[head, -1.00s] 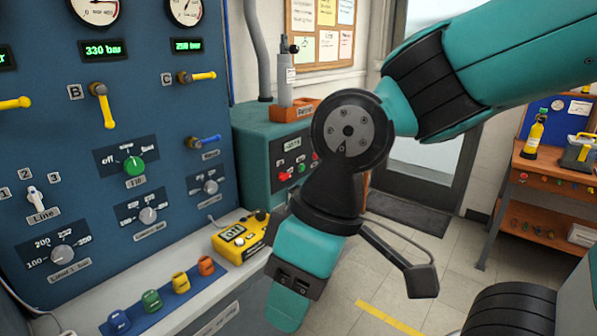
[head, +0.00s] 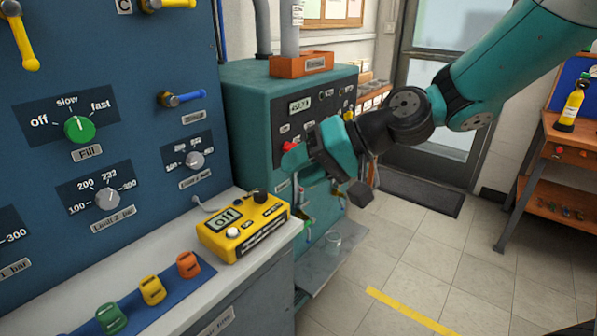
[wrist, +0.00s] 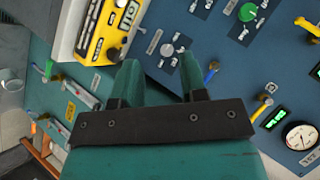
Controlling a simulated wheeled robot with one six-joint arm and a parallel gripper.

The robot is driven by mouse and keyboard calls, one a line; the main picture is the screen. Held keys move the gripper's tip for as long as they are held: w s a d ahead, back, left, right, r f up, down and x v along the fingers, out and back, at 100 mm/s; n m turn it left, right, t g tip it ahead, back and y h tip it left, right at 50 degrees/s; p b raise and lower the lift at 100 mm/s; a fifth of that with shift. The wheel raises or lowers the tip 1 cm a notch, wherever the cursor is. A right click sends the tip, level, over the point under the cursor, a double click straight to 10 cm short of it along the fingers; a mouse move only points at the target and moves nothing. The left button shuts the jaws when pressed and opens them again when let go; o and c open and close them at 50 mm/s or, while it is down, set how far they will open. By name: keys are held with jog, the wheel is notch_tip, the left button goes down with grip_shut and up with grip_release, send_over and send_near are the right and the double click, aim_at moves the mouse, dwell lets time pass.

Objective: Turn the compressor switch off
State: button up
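The compressor appears to be the teal cabinet (head: 250,90) right of the blue panel, with a dark control face (head: 313,104). A red control (head: 291,146) shows low on that face; I cannot tell its setting or whether it is the switch. My gripper (head: 294,160) is in front of the face, its teal fingertips just below the red control. I cannot tell whether they touch the cabinet. In the wrist view my gripper (wrist: 159,70) has its two fingers apart with nothing between them. The gripper hides part of the face.
A yellow box (head: 243,228) with a display sits on the grey bench left of the gripper. The blue panel (head: 150,50) carries a green Fill knob (head: 80,129) and a blue lever (head: 184,99). The floor to the right is clear.

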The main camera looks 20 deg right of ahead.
jog(key=w+d+f+m+t+y+b, duration=0.1)
jog(key=w+d+f+m+t+b, duration=0.4)
jog(key=w+d+f, duration=0.4)
jog(key=m+t+h+b, duration=0.1)
jog(key=m+t, duration=0.4)
jog(key=m, duration=0.1)
send_near(290, 147)
jog(key=p+x, duration=0.2)
jog(key=x, duration=0.7)
jog(key=shift+w+d+f, duration=0.3)
jog(key=shift+d, duration=0.1)
grip_shut()
